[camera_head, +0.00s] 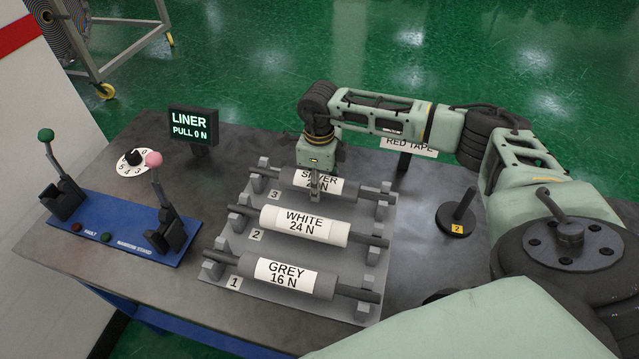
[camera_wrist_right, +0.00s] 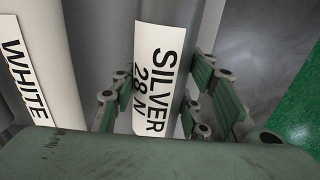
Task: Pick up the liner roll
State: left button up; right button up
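Three wrapped rolls lie in a grey rack (camera_head: 222,262): the silver roll (camera_head: 343,184), labelled SILVER 28 N, at slot 3; the white roll (camera_head: 338,233), labelled WHITE 24 N, at slot 2; the grey roll (camera_head: 318,283), labelled GREY 16 N, at slot 1. No roll is labelled liner. My right gripper (camera_head: 316,192) points down over the silver roll. In the right wrist view its fingers are apart, one on each side of the silver roll (camera_wrist_right: 160,50), with a visible gap on the left. My left gripper is out of view.
A display (camera_head: 193,125) reads LINER PULL 0 N. A blue lever panel (camera_head: 122,237) stands on the left, beside a numbered dial (camera_head: 134,161). A RED TAPE sign (camera_head: 409,147) stands behind my right arm. A dark spindle (camera_head: 459,213) stands right of the rack.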

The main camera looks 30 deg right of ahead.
grip_shut()
jog(key=shift+w+r, duration=0.1)
dwell(0.3)
